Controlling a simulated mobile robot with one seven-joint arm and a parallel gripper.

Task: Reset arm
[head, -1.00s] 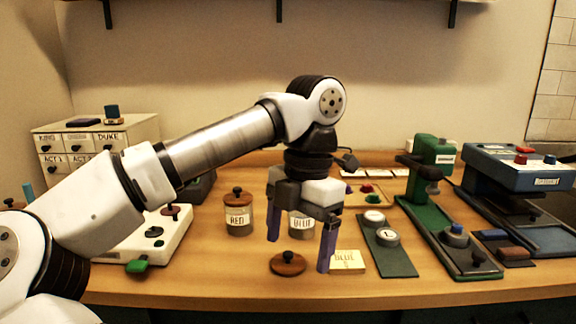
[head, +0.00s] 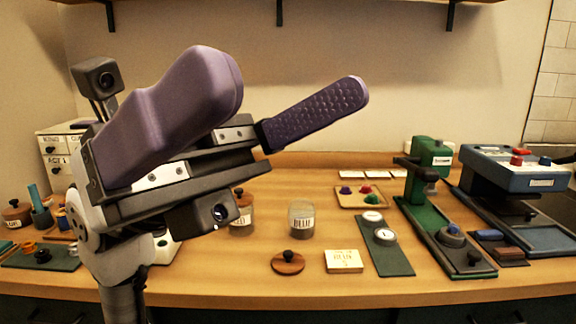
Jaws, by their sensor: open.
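My gripper (head: 305,85) is raised close to the head camera at the left, well above the table. Its two purple fingers are spread apart and point up and to the right, with nothing between them. It touches nothing on the table (head: 330,208). My gripper and arm hide much of the drawer cabinet (head: 55,150) and part of the red-labelled jar (head: 243,215).
A dark board (head: 382,245), a green press (head: 430,180) and a blue machine (head: 515,170) stand right. A shelf (head: 360,3) runs overhead.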

